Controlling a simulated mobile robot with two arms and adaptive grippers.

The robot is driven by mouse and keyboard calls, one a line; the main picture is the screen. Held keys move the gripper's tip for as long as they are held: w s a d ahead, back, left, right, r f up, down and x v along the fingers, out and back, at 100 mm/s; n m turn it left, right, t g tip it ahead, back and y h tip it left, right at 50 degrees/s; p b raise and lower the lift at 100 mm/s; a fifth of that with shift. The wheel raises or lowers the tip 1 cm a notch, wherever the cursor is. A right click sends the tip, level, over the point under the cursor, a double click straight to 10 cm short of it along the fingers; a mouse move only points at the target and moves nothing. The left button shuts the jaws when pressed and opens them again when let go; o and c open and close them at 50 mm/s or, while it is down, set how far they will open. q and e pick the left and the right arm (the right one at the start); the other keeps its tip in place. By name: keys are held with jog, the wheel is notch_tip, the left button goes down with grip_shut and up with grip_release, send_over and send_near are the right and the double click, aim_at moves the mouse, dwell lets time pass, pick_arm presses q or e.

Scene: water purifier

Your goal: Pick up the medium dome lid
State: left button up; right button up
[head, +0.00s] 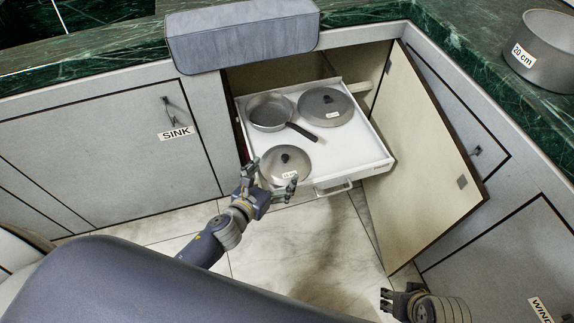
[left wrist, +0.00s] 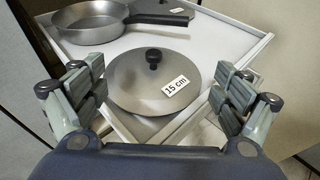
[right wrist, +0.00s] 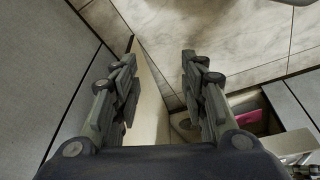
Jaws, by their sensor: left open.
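A grey dome lid (head: 285,160) with a black knob and a "15 cm" label lies at the front left of the pulled-out white drawer (head: 350,158). It also shows in the left wrist view (left wrist: 135,88), centred between my fingers. A second grey lid (head: 325,106) with a dark knob and a label I cannot read lies at the back right of the drawer. My left gripper (head: 270,180) is open at the drawer's front left, its fingers spread around the near side of the 15 cm lid. My right gripper (head: 387,299) is open and empty, low over the floor at the right.
A grey pan (head: 269,110) with a black handle sits behind the 15 cm lid. The open cabinet door (head: 425,160) stands right of the drawer. A pot labelled "20 cm" (head: 545,62) is on the green counter (head: 490,45). The tiled floor (head: 305,245) before the drawer is clear.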

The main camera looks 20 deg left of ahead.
aim_at(283, 160)
pick_arm(q)
jog(key=x, duration=0.3)
jog(key=shift+w+f, duration=0.1)
jog(key=shift+w, duration=0.05)
jog(key=x, duration=0.1)
jog(key=b+x, duration=0.1)
jog(key=x, duration=0.1)
jog(key=a+x, duration=0.1)
jog(key=shift+w+d+f+b, duration=0.15)
jog(key=shift+w+f+b, duration=0.05)
jog(key=shift+w+b, duration=0.2)
jog(key=shift+w+d, duration=0.1)
jog(key=shift+w, duration=0.2)
pick_arm(e)
jog(key=v, duration=0.6)
pick_arm(q)
jog(key=shift+c, duration=0.6)
pick_arm(e)
jog(key=shift+w+d, duration=0.1)
jog(key=shift+w, duration=0.05)
